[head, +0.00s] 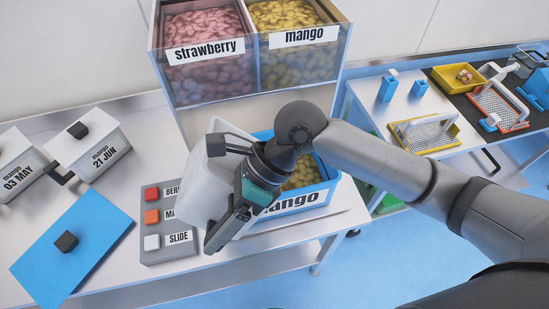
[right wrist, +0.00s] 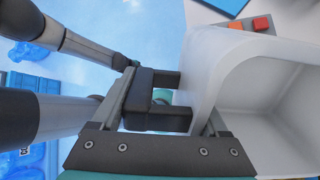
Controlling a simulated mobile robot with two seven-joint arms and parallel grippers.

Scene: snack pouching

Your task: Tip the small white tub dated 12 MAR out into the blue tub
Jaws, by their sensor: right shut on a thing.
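A small white tub (head: 196,185) is held by my right gripper (head: 222,200) beside the left end of the blue tub, above the table. It is tilted, and no date shows on it from here. In the right wrist view my right gripper (right wrist: 172,98) is shut at the side of the white tub (right wrist: 215,75). The part of its inside that shows looks bare and white. The blue tub (head: 328,190), labelled mango, holds yellow pieces and is partly hidden behind my right arm and gripper. My left gripper is not in view.
White tubs marked mango 03 MAY (head: 14,165) and mango 21 JUN (head: 100,145) stand at left. A blue lid (head: 90,225) with a black knob lies in front. A button panel (head: 160,215) is beside the held tub. Strawberry and mango bins (head: 250,85) stand behind.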

